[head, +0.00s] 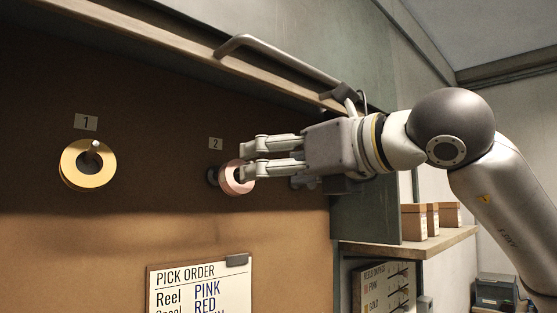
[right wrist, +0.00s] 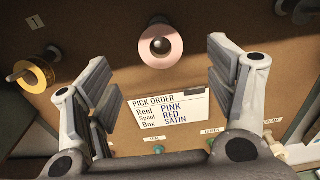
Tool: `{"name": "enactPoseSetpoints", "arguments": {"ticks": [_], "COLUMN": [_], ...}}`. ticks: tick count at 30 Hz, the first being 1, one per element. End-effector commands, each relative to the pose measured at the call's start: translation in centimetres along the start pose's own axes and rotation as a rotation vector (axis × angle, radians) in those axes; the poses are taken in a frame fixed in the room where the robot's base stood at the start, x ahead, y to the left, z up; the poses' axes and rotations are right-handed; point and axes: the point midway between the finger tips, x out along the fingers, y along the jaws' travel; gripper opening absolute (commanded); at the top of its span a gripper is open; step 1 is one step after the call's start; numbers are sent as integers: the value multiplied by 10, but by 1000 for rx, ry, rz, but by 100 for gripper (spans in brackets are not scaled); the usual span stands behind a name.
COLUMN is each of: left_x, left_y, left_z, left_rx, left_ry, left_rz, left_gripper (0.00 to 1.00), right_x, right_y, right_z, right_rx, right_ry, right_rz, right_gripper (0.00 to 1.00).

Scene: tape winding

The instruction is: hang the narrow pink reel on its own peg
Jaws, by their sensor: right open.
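The narrow pink reel (head: 229,180) is at the board under label 2 (head: 215,144). In the right wrist view the pink reel (right wrist: 160,63) shows as a ring around a dark, round peg end (right wrist: 160,45). My right gripper (head: 245,158) comes in from the right, its fingertips by the reel's right side and partly covering it in the head view. In the right wrist view the jaws (right wrist: 163,88) are wide apart with nothing between them, and the reel shows beyond them. How far along the peg the reel sits is unclear. My left gripper is out of view.
A gold reel (head: 70,180) hangs on a peg under label 1 (head: 86,123). A pick order card (head: 170,296) is on the board below. A metal rail (head: 275,53) runs above my right arm. Small boxes (head: 413,224) stand on a shelf (head: 385,249) at right.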

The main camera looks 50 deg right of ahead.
Motion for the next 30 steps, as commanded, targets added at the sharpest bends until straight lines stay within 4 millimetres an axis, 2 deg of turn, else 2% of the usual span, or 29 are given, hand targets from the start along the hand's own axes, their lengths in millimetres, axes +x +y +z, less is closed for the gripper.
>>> {"name": "enactPoseSetpoints", "arguments": {"ticks": [3, 6, 10, 13, 19, 26, 30], "left_x": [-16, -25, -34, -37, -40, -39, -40], "left_y": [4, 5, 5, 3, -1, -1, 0], "left_z": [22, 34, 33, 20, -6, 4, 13], "left_rx": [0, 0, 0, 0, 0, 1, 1], "left_ry": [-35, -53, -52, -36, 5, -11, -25], "left_rz": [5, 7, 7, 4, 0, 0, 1], "left_gripper": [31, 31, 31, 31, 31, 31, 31], "right_x": [24, 43, 63, 74, 84, 85, 85], "right_y": [0, 0, 0, 0, 0, 0, 0], "right_z": [3, 3, 2, 2, 0, -1, -1], "right_rx": [1, 0, 1, 0, 0, 0, 0], "right_ry": [7, 7, 6, 5, 2, 1, 1], "right_rz": [2, 1, 2, 1, 1, 1, 1], "right_gripper": [77, 77, 77, 77, 77, 77, 62]}}
